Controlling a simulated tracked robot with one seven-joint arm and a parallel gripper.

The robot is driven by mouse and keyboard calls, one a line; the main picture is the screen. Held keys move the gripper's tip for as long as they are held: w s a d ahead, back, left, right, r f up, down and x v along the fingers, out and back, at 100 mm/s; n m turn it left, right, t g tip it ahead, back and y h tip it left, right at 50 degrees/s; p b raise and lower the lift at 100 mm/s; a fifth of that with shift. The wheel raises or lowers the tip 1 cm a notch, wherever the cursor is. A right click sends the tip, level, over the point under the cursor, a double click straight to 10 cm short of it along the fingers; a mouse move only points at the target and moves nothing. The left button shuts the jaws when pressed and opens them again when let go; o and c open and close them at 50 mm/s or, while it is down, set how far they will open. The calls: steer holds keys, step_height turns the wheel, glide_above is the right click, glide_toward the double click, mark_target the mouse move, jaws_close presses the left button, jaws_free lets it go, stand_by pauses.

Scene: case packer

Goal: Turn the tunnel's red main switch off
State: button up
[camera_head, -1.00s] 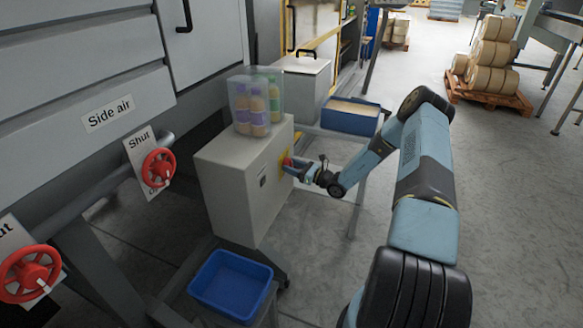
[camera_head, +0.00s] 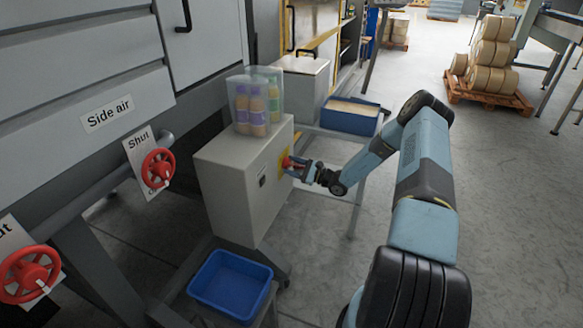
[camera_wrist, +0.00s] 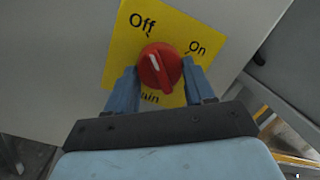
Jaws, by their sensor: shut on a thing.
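The red main switch (camera_wrist: 166,75) is a round knob on a yellow plate (camera_wrist: 185,22) marked "Off" and "On". In the wrist view its white mark points up and left, toward the "Off" tick. In the head view the switch (camera_head: 287,162) is on the right-hand face of a grey cabinet (camera_head: 225,190). My gripper (camera_wrist: 161,82) is shut on the knob, one blue finger on each side. The lower word on the plate is partly hidden by the knob and gripper.
Clear bins with bottles (camera_head: 240,112) stand on the cabinet. A blue tray (camera_head: 205,290) sits below it. Red valve wheels (camera_head: 158,168) are on the left. A table with a blue box (camera_head: 345,122) stands behind my arm.

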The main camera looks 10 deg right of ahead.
steer(key=shift+d, duration=0.15)
steer(key=o, duration=1)
steer(key=v, duration=1.3)
steer(key=shift+s+d+f, duration=0.15)
steer(key=shift+s+d, duration=0.05)
steer(key=shift+d, duration=0.05)
steer(key=s+a+r+n+g+h, duration=0.2)
steer(key=s+a+r+n+g, duration=0.25)
steer(key=r, duration=0.55)
steer(key=s+a+r+n+g+h, duration=0.2)
steer(key=s+a+r+n+g, duration=0.25)
steer(key=r, duration=0.45)
steer(key=s+a+r+n+g+h, duration=0.3)
steer(key=s+a+r+n, duration=0.15)
steer(key=r, duration=0.55)
steer(key=s+r+n+t+h, duration=0.1)
steer(key=s+r+t+h, duration=0.1)
steer(key=s+r, duration=0.4)
steer(key=s+d+r+n+t+h, duration=0.1)
steer(key=s+r+h, duration=0.3)
steer(key=s, duration=0.8)
steer(key=s+d+r+n+t+h, duration=0.1)
steer(key=s+r+n+t+h, duration=0.1)
steer(key=s+r, duration=0.6)
steer(key=shift+s+r+n+t+h, duration=0.15)
steer(key=shift+s+n+t+h, duration=0.3)
steer(key=shift+s, duration=0.3)
